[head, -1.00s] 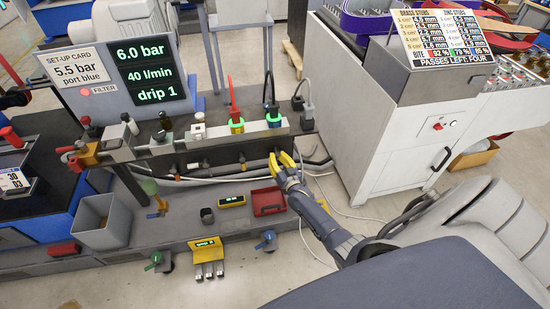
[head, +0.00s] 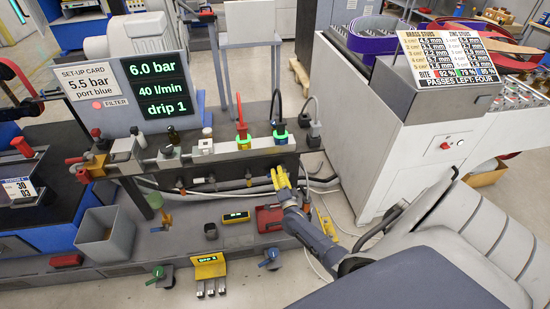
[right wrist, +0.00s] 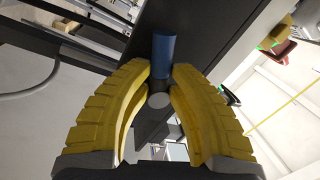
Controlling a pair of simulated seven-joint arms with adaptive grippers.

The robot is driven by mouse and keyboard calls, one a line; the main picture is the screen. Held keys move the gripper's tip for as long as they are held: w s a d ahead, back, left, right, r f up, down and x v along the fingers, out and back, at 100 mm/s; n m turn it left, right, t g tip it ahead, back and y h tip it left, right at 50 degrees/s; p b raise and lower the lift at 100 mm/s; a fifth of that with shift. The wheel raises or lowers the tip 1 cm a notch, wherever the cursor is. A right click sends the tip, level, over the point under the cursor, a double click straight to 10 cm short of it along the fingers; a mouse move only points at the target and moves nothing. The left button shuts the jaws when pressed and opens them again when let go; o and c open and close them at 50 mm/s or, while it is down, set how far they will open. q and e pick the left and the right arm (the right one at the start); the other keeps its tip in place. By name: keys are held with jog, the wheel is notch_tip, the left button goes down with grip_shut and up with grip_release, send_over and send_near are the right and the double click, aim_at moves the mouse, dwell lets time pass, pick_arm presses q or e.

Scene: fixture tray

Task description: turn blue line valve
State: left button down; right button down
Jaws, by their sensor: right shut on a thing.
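My right gripper (head: 281,177) has yellow fingers and is at the front face of the grey manifold bar (head: 220,172), below the right green-ringed hose fitting (head: 280,137). In the right wrist view the fingers (right wrist: 160,78) are closed in around a blue cylindrical handle (right wrist: 164,52) with a grey round end, which I take for the blue line valve. In the head view the fingers hide this handle. The display (head: 160,86) reads 6.0 bar, 40 l/min, drip 1. The set-up card (head: 90,82) reads 5.5 bar, port blue. My left gripper is not in view.
A red-hosed fitting (head: 242,142) stands left of the dark-hosed one. Below the bar are a red tray (head: 268,218), a yellow gauge (head: 236,217), a grey bin (head: 105,235) and a loose blue-handled valve (head: 270,257). A white cabinet (head: 365,140) stands to the right.

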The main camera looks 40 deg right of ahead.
jog(key=m, duration=0.3)
jog(key=r+m+h, duration=0.1)
jog(key=m, duration=0.1)
jog(key=shift+d+m+g+h, duration=0.1)
jog(key=shift+m+g+h, duration=0.2)
jog(key=shift+m, duration=0.4)
jog(key=c, duration=1.3)
grip_release()
jog(key=v, duration=1.2)
jog(key=shift+f, duration=0.1)
